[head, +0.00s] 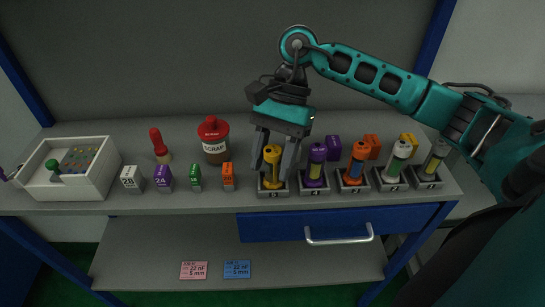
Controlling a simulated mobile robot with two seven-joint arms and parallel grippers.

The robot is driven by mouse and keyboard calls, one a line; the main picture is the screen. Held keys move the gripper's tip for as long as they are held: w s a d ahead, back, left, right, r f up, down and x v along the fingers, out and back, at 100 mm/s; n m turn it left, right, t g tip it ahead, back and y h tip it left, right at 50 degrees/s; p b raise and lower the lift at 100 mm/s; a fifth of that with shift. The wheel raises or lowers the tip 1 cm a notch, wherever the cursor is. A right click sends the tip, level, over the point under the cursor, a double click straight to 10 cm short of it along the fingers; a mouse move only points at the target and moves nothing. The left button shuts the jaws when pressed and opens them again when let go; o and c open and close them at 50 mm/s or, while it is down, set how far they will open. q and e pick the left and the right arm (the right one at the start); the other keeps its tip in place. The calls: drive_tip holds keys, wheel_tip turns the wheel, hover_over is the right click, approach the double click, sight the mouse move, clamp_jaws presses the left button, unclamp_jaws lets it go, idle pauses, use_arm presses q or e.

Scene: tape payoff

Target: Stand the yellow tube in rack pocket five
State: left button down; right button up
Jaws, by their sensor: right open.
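The yellow tube (271,168) stands upright at the leftmost pocket of the rack (273,194), in the head view. Its lower end is hidden by the pocket's front wall, and that pocket's small label is hard to read. My right gripper (273,165) points down from above with its fingers open, one on each side of the yellow tube. I cannot tell whether either finger touches it.
Pockets to the right hold purple (316,164), orange (357,162), white-capped (396,162) and grey-capped (434,161) tubes. Colored blocks, a red scrap jar (214,148) and a white tray (100,184) stand left. A blue drawer (280,228) is below.

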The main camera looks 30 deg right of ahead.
drive_tip(key=p+v, duration=0.4)
drive_tip(key=v, duration=0.7)
idle(0.5)
idle(0.6)
